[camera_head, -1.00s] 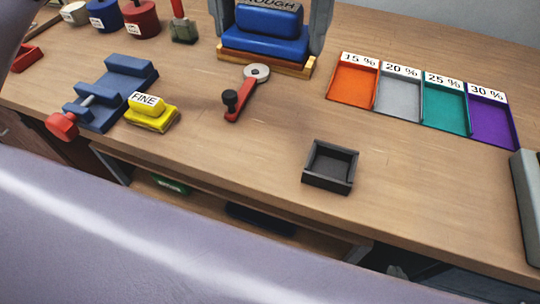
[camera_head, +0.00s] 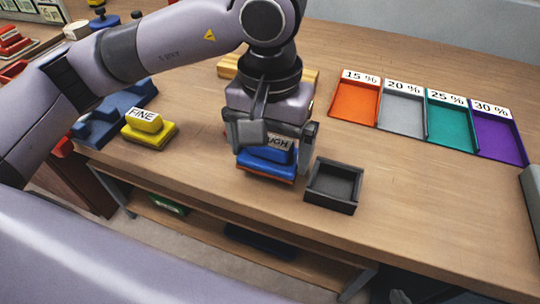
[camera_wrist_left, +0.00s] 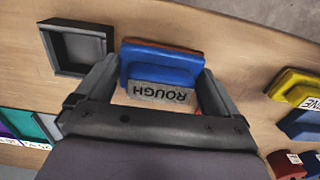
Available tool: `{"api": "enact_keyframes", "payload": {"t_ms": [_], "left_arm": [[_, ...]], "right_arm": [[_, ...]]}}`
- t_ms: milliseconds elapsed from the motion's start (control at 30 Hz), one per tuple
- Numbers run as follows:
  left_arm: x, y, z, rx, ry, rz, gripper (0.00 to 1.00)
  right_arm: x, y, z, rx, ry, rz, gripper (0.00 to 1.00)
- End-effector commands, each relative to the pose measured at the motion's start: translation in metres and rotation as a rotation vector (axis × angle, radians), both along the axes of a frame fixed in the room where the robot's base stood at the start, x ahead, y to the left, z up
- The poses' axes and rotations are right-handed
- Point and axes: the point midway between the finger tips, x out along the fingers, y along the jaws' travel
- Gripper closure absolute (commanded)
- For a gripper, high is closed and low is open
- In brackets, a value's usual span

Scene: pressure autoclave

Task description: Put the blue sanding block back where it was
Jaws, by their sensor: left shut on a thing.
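The blue sanding block (camera_head: 262,165), marked ROUGH, is in my left gripper (camera_head: 276,141), left of the small black tray (camera_head: 333,186). The left wrist view shows the block (camera_wrist_left: 160,65) between the two grey fingers, with its label toward the gripper and a reddish-orange underside edge. The fingers are shut on it. I cannot tell whether it touches the table. The wooden holder (camera_head: 228,67) stands further back, mostly hidden behind my left arm. The black tray is empty and also shows in the left wrist view (camera_wrist_left: 76,46). My right gripper is not in view.
Orange (camera_head: 353,103), grey, teal and purple (camera_head: 492,138) trays stand at the right. The table's front edge is close below the held block. The wood right of the black tray is clear.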

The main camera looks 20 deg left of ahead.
Motion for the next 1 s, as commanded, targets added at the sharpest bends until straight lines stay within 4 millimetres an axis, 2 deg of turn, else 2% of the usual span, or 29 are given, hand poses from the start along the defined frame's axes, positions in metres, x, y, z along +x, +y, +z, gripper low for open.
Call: {"api": "enact_keyframes", "payload": {"t_ms": [100,167,567,600,867,1000], "left_arm": [[0.0,0.0,-0.021,0.001,0.005,0.0,0.33],[0.0,0.0,-0.026,0.0,0.002,0.0,0.33],[0.0,0.0,-0.031,0.0,0.0,0.0,0.33],[0.0,0.0,-0.029,0.0,0.0,0.0,0.0],[0.0,0.0,-0.028,0.001,0.001,0.0,0.0],[0.001,0.0,-0.018,-0.001,-0.002,0.001,0.0]], "right_arm": [[0.0,0.0,-0.001,0.001,0.001,-0.001,1.0],[0.0,0.0,-0.002,0.0,0.002,-0.001,1.0],[0.0,0.0,-0.008,0.0,0.003,0.0,1.0],[0.0,0.0,-0.007,0.0,0.004,0.0,1.0],[0.0,0.0,-0.005,0.0,0.004,0.0,1.0],[0.0,0.0,0.0,0.0,0.002,-0.001,1.0]]}}
